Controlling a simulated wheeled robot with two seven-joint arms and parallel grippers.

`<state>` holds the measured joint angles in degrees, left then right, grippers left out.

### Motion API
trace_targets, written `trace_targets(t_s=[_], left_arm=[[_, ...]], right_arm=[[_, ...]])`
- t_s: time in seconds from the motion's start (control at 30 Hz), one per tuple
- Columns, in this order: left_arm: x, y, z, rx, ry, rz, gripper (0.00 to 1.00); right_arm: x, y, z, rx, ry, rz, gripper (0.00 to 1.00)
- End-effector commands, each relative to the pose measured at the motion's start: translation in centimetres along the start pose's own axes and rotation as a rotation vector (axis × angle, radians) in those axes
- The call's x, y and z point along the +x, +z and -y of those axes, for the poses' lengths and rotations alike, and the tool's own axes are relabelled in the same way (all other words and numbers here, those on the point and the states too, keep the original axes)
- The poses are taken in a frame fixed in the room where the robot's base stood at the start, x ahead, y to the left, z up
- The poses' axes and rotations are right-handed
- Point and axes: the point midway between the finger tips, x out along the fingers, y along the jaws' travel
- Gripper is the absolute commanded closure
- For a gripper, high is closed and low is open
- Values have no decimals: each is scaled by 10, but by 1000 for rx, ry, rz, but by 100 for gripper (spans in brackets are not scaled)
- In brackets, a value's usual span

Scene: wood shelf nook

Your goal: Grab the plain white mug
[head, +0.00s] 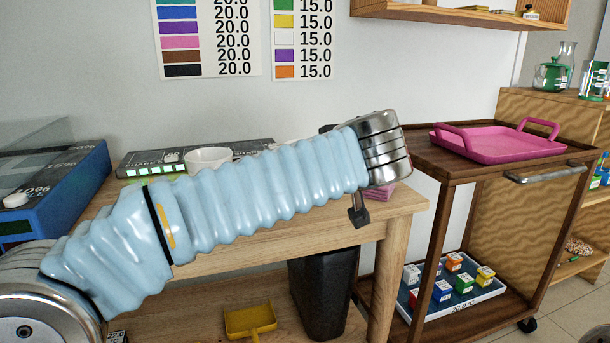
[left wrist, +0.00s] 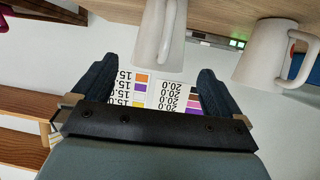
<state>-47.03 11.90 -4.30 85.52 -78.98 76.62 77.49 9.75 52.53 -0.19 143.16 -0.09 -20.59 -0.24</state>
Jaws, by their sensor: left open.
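Two white mugs show in the left wrist view, which is upside down. One mug (left wrist: 158,35) is at the top centre, in line with the gap between the fingers. In the head view a white rim (head: 208,156) shows behind my left arm, which hides the rest. Only a dark part of my left gripper (head: 358,213) shows there.
A wooden table (head: 400,202) carries a dark device (head: 140,165) and a blue box (head: 88,172). A black bin (head: 325,290) and yellow dustpan (head: 250,319) are below. A cart with a pink tray (head: 500,144) stands at the right.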

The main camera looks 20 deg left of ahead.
Motion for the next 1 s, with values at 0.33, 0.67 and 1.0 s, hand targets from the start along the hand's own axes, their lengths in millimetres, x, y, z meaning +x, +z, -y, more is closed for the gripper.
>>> trace_targets(t_s=[0.33,0.67,1.0], left_arm=[[40,-3,1,2,-3,2,0],[80,-6,1,4,1,2,0],[81,-6,1,4,1,2,21]], right_arm=[[-5,0,1,0,1,-1,57],[-10,-1,2,1,2,-3,57],[-10,-1,2,1,2,-3,57]])
